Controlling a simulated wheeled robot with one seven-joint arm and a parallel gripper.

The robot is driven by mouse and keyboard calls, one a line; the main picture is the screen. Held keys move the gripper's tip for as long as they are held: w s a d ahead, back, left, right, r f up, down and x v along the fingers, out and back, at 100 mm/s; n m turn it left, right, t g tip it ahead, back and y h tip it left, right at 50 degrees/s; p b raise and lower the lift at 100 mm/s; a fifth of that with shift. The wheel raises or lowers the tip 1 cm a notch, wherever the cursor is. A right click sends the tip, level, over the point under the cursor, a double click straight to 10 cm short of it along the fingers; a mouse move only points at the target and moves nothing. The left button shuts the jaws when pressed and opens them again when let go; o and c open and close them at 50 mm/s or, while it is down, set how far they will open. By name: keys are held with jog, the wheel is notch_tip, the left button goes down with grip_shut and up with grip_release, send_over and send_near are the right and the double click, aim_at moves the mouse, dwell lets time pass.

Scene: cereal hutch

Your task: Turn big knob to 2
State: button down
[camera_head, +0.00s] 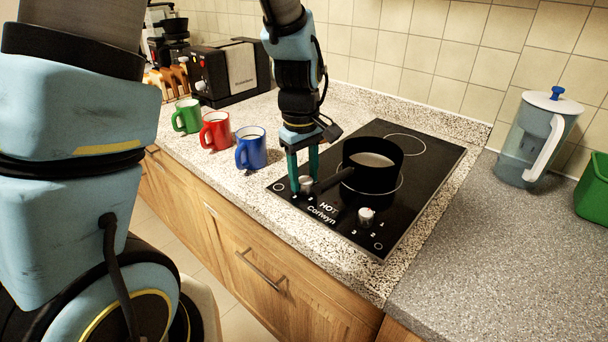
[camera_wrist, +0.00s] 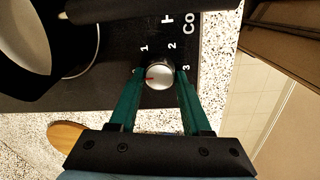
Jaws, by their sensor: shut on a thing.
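The black cooktop (camera_head: 335,222) carries two silver knobs along its front edge. My gripper (camera_head: 303,183) points down over the left knob (camera_head: 306,184), with a green finger on each side of it. In the wrist view the fingers (camera_wrist: 158,78) are shut on that knob (camera_wrist: 160,75). Its red mark points left, toward the left finger, and lies below the printed 1. The printed 1, 2 and 3 run around the knob's far side to its right. The right knob (camera_head: 367,216) stands free with its own numbers beside it.
A black pot (camera_head: 372,180) stands on the cooktop close behind my gripper, its handle reaching toward the held knob. Blue (camera_head: 251,150), red (camera_head: 216,131) and green (camera_head: 186,116) mugs stand to the left. A toaster (camera_head: 232,72) and a jug (camera_head: 540,135) stand farther off.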

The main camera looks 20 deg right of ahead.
jog(key=shift+m, duration=0.4)
jog(key=m, duration=0.4)
jog(key=shift+m, duration=0.4)
jog(key=m, duration=0.6)
jog(key=shift+d+g+p, duration=0.2)
jog(key=shift+g+p, duration=0.1)
jog(key=m+p, duration=0.2)
jog(key=m, duration=0.4)
jog(key=shift+r+m, duration=0.1)
jog(key=shift+m, duration=0.3)
jog(key=m+p, duration=0.2)
jog(key=m, duration=0.3)
jog(key=shift+s+d+y, duration=0.1)
jog(key=shift+y, duration=0.2)
jog(key=shift+m, duration=0.3)
jog(key=shift+c, duration=1.8)
grip_release()
